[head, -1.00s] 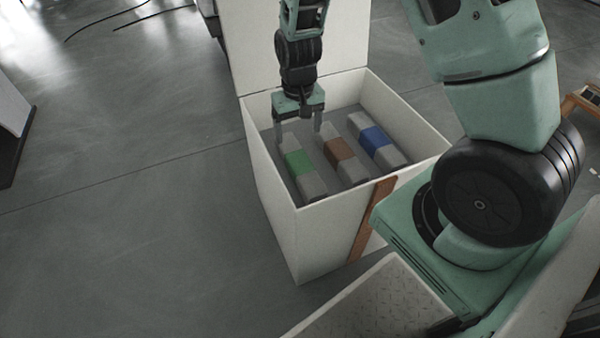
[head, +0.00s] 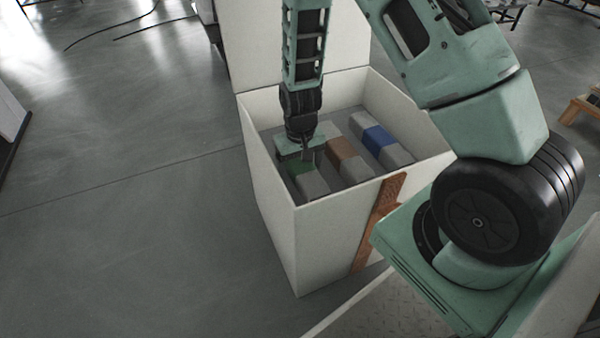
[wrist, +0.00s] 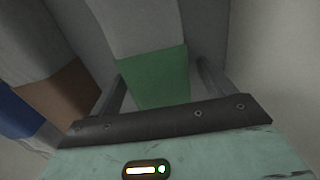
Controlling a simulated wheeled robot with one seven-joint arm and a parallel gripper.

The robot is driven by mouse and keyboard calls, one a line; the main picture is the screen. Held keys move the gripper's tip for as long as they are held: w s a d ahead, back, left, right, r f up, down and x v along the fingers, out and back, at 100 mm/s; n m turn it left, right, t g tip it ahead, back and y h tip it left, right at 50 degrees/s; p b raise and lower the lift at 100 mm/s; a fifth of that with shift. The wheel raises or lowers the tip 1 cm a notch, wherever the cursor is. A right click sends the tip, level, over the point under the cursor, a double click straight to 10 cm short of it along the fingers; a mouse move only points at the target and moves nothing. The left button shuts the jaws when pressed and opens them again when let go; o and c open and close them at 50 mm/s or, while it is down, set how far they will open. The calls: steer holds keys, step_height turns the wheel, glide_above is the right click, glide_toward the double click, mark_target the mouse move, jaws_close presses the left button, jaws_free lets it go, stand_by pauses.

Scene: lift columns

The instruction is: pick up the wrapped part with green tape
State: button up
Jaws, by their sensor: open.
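The wrapped part with green tape (head: 312,184) is a grey block lying in the white box, leftmost of three; its green band is partly hidden by my gripper in the head view. In the wrist view its green tape (wrist: 157,76) lies between my two fingers. My gripper (head: 308,160) is down inside the box over this part. In the wrist view the fingers of my gripper (wrist: 162,82) are open, one on each side of the green band. I cannot tell whether they touch it.
The part with brown tape (head: 343,150) lies to the right, and the part with blue tape (head: 379,138) beyond it. The white box (head: 270,215) has tall walls close around the parts and a raised lid (head: 345,40). Open floor lies to the left.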

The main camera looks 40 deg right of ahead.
steer(key=shift+f, duration=0.2)
steer(key=shift+c, duration=0.3)
steer(key=c, duration=1.4)
